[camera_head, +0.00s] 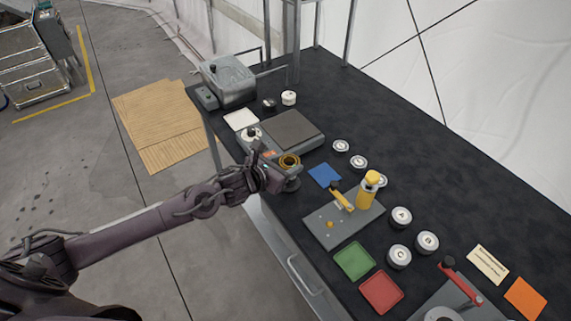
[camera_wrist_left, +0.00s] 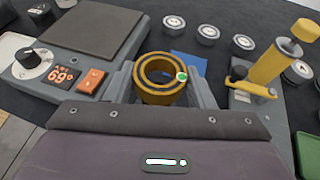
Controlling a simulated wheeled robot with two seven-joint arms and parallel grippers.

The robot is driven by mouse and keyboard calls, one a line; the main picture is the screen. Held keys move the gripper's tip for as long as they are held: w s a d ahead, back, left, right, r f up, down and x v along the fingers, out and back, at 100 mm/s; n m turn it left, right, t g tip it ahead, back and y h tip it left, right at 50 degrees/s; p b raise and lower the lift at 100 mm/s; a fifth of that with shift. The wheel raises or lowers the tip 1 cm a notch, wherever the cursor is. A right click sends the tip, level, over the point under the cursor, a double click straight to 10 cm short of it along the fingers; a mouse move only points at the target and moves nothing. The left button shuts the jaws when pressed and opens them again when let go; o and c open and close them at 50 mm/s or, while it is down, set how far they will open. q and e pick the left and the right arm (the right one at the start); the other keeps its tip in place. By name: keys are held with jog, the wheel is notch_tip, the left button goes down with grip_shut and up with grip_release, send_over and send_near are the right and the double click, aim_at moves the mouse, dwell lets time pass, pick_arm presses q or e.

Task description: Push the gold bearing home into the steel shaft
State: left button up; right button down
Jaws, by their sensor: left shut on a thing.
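The gold bearing (camera_head: 289,160) is a ring with a dark inner band. It shows large in the left wrist view (camera_wrist_left: 160,97), between two grey fingers. My left gripper (camera_head: 284,168) is shut on it at the table's left edge, near the hotplate. A grey round piece (camera_head: 292,184) shows just below the bearing in the head view; I cannot tell whether it is the steel shaft or whether they touch. No steel shaft can be made out for certain. My right gripper is not in view.
The hotplate (camera_head: 295,131) has a dial and a display reading about 69. A grey plate (camera_head: 325,231) carries a yellow-handled clamp and a yellow cylinder (camera_head: 366,192). Several lettered weights, coloured mats and a red-handled clamp (camera_head: 460,280) stand to the right. The back right table is clear.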

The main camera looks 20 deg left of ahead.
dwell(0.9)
pick_arm(q)
jog(key=shift+b, duration=0.45)
jog(key=shift+f+b, duration=0.35)
jog(key=shift+b, duration=0.05)
dwell(0.4)
jog(key=shift+f+b, duration=1.4)
jog(key=shift+b, duration=0.05)
jog(key=o, duration=1)
jog(key=shift+s, duration=0.15)
